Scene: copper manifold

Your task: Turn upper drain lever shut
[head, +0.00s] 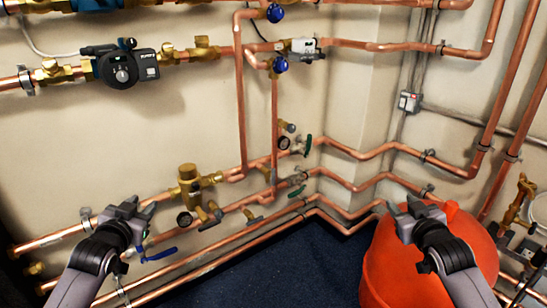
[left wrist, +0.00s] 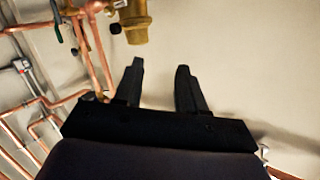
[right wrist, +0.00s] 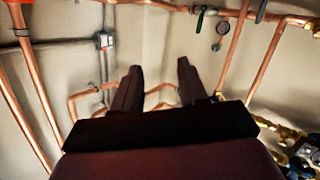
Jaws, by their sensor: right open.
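In the head view, two green levers sit on the pipes near the wall corner. The upper green lever (head: 308,145) stands steeply beside a round gauge (head: 284,143), roughly crosswise to its pipe. The lower green lever (head: 298,191) is slanted. I cannot tell for sure which is meant by the task. A green lever (right wrist: 199,20) shows at the top of the right wrist view, beyond the fingers. My left gripper (head: 140,209) is open and empty at lower left, near the blue lever. My right gripper (head: 414,209) is open and empty before the red tank, right of both green levers.
The red tank (head: 385,275) stands at lower right. A blue lever (head: 159,254) and a brass valve (head: 188,180) are on the left pipes. Copper pipes run along both walls. A pump (head: 125,66) is at upper left. The dark floor (head: 290,265) between my arms is clear.

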